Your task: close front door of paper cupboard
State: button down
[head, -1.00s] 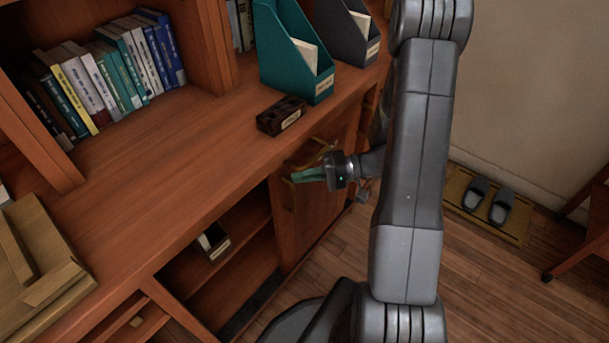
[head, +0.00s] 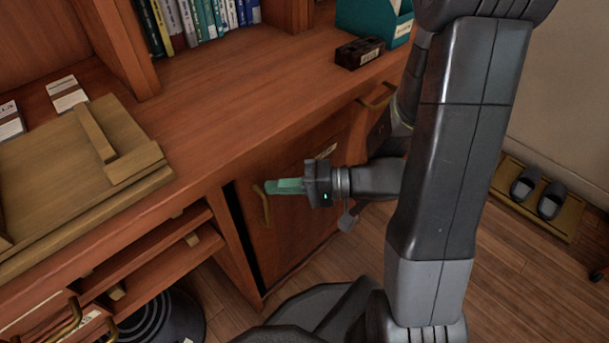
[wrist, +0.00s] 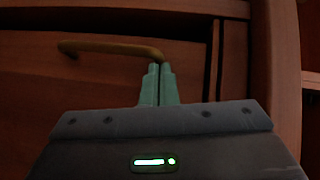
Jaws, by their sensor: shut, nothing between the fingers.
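The paper cupboard's front door (head: 293,226) is a wooden panel with a brass handle, below the counter in the head view. It stands slightly ajar, with a narrow dark gap along its left edge. My gripper (head: 268,187) is shut and empty, its green fingers at the upper part of the door near the handle (head: 262,206). In the wrist view the shut fingertips (wrist: 159,68) are just by one end of the brass handle (wrist: 110,47). I cannot tell whether they touch the door or handle.
The wooden counter (head: 215,140) runs above the door. A dark block organiser (head: 360,52) and a teal file holder (head: 375,18) stand on it. Partly open drawers (head: 150,250) are at the left. Slippers (head: 537,192) lie on a mat at the right.

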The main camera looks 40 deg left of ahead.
aim_at(267, 197)
jog(key=s+b, duration=0.1)
jog(key=s, duration=0.2)
jog(key=shift+s+a, duration=0.1)
jog(key=shift+s, duration=0.2)
jog(key=shift+w+r, duration=0.15)
jog(key=shift+w, duration=0.4)
jog(key=w, duration=0.3)
jog(key=shift+w+r, duration=0.2)
jog(key=shift+r, duration=0.15)
jog(key=p+v, duration=0.2)
jog(key=v, duration=0.8)
jog(key=shift+s, duration=0.1)
